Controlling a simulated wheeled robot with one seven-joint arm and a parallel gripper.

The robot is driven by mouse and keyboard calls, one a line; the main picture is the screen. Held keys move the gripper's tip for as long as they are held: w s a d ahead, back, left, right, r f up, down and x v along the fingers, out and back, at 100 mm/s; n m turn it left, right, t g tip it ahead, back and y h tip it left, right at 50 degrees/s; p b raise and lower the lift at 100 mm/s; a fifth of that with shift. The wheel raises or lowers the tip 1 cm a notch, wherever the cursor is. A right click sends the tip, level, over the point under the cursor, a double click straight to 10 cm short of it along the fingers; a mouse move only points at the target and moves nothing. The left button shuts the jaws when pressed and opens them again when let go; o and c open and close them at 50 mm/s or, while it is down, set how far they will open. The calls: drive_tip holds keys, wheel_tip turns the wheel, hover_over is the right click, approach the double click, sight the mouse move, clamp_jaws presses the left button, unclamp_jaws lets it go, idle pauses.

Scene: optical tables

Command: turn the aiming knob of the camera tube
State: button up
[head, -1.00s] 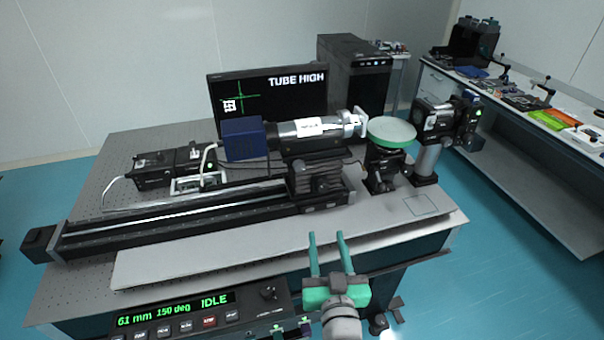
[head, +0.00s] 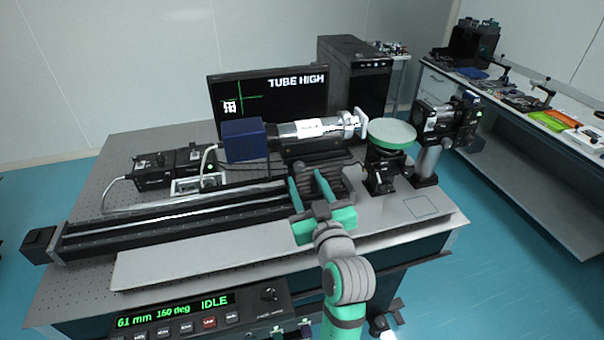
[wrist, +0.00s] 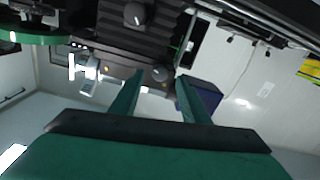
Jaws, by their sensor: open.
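The camera tube (head: 300,128), silver with a white label and a blue box (head: 242,140) at its left end, lies on a black stage (head: 332,180). In the wrist view the scene is upside down. Two dark round knobs show on the stage front: one (wrist: 159,74) close to the tube, the other (wrist: 134,14) farther from it. My gripper (head: 307,177) is open and empty in front of the stage. In the wrist view its fingertips (wrist: 160,77) appear on either side of the knob close to the tube; I cannot tell whether they touch it.
The monitor (head: 268,103) reads "TUBE HIGH", with a white pattern left of and below a green cross. A green-rimmed disc (head: 392,133) stands right of the tube. A long black rail (head: 170,223) runs left. The control box (head: 195,312) at the front reads "IDLE".

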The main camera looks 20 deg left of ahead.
sight(300, 170)
drive_tip(key=shift+x, duration=1.9)
drive_tip(key=shift+c, duration=0.4)
clamp_jaws()
drive_tip(key=c, duration=1)
unclamp_jaws()
drive_tip(key=c, duration=1)
unclamp_jaws()
drive_tip(key=c, duration=1)
unclamp_jaws()
drive_tip(key=m, duration=0.4)
drive_tip(key=c, duration=1)
unclamp_jaws()
drive_tip(key=shift+a+m, duration=0.1)
drive_tip(key=shift+m, duration=2.1)
drive_tip(key=c, duration=1)
unclamp_jaws()
